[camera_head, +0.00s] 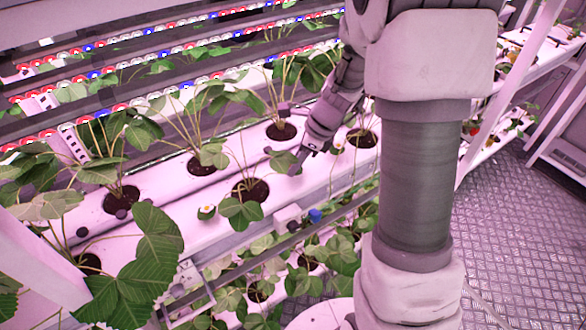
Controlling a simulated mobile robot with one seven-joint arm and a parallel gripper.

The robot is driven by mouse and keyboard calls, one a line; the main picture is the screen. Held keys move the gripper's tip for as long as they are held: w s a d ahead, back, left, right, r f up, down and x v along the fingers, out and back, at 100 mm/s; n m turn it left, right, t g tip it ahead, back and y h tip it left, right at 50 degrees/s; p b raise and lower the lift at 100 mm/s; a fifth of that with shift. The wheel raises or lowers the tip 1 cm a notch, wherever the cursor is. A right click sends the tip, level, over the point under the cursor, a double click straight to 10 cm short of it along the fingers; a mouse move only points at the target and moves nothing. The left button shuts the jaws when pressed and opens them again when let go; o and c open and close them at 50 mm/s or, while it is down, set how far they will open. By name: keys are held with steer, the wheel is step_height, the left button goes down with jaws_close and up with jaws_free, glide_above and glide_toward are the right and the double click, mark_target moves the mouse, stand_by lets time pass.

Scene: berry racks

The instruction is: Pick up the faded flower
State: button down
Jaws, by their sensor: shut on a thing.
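My gripper (299,163) reaches down from the upper right to the white growing channel, among the strawberry plants. Its jaws are shut on a small part of a plant beside a dark green leaf (281,160). The held part is too small and too covered by the fingers to tell whether it is the faded flower. A small whitish flower with a yellow-green centre (206,212) hangs at the channel's front edge, left of my gripper and apart from it.
Several potted plants stand in the white channel (165,190), with leaves close around my gripper. A lower row of plants (258,290) runs below. Light strips (120,75) cross behind. My arm hides part of the right side. Metal floor (520,220) is open at right.

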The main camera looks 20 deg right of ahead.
step_height(320, 180, up, 5)
steer(key=shift+f+p, duration=0.15)
steer(key=shift+p, duration=0.15)
steer(key=s+d+r, duration=0.6)
steer(key=s+d, duration=0.1)
steer(key=s, duration=0.2)
steer(key=shift+s+r, duration=0.15)
steer(key=shift+s, duration=0.05)
steer(key=c, duration=1.2)
jaws_free()
jaws_close()
